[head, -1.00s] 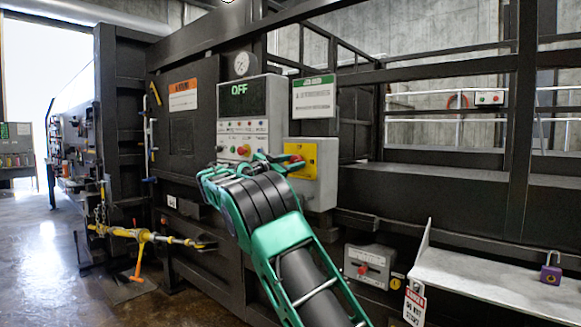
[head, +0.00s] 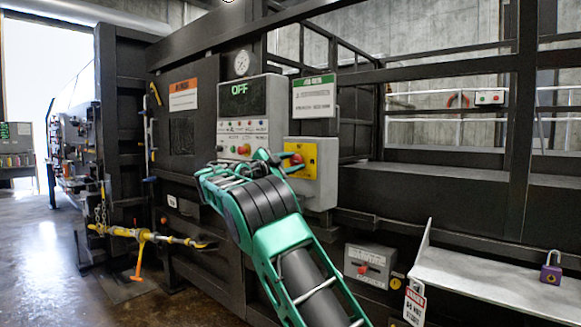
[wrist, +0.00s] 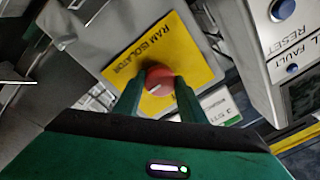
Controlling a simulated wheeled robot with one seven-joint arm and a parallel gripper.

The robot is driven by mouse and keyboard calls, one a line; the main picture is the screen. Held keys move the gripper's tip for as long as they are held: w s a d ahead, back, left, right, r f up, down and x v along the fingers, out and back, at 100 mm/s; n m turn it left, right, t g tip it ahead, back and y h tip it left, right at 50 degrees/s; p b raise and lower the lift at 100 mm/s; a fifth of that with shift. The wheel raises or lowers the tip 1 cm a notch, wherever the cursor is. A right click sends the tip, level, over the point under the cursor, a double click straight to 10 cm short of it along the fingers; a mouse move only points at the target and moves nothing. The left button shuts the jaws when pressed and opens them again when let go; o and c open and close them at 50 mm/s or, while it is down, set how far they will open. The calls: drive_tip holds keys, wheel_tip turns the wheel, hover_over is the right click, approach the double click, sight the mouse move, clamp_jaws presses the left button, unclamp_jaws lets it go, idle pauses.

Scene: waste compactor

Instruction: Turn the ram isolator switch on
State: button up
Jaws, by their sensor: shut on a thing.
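The ram isolator switch is a red rotary knob (wrist: 158,80) on a yellow plate (wrist: 185,45) lettered RAM ISOLATOR in the wrist view. In the head view the yellow plate (head: 309,158) sits on a grey box, with the red knob (head: 297,160) at its left part. My gripper (wrist: 158,97) is shut on the knob, one green finger on each side of it. A pale mark shows on the knob between the fingers. In the head view my gripper (head: 284,163) reaches the plate from the left and partly covers it.
The control panel (head: 243,105) left of the isolator box has a display reading OFF and several buttons. A grey shelf (head: 490,275) with a purple padlock (head: 551,272) juts out at lower right. A lower grey box (head: 369,262) with a red knob is below the isolator.

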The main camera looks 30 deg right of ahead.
drive_tip(key=shift+w+a+f, duration=0.25)
drive_tip(key=shift+a+f, duration=0.05)
drive_tip(key=o, duration=1)
drive_tip(key=shift+o, duration=0.3)
drive_tip(key=shift+s+d+r, duration=0.1)
drive_tip(key=shift+r, duration=0.05)
drive_tip(key=v, duration=1)
drive_tip(key=shift+a, duration=0.4)
